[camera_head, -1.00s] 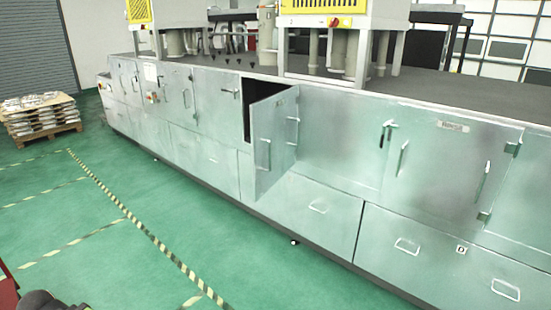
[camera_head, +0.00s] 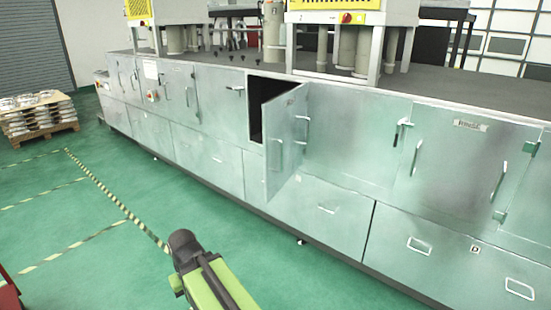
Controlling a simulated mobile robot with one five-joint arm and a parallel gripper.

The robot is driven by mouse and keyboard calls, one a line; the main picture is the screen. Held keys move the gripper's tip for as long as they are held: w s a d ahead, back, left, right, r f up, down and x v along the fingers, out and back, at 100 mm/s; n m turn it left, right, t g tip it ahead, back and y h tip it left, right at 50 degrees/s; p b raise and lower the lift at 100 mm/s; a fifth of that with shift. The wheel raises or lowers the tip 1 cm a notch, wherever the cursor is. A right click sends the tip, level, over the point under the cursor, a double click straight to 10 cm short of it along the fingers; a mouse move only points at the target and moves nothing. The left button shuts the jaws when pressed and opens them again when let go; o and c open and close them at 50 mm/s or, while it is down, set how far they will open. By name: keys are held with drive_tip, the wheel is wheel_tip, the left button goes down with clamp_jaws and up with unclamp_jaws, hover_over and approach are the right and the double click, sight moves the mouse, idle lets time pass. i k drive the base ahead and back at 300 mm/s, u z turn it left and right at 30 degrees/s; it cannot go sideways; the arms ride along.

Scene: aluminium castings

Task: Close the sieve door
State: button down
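The sieve door, seen as the open metal door (camera_head: 285,150), stands swung out from the long silver cabinet in the middle of the view. A dark opening (camera_head: 257,110) shows to its left. I cannot see any fingers of my gripper.
The silver cabinet (camera_head: 350,140) runs across the view, its other doors and drawers shut. Green floor (camera_head: 80,235) with striped tape lies clear in front. A pallet of castings (camera_head: 38,128) stands far left. A red object (camera_head: 8,298) shows at the lower left edge.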

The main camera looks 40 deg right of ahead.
sight(284, 117)
drive_tip(key=z, duration=0.1)
drive_tip(key=i, duration=1)
drive_tip(key=u, duration=0.1)
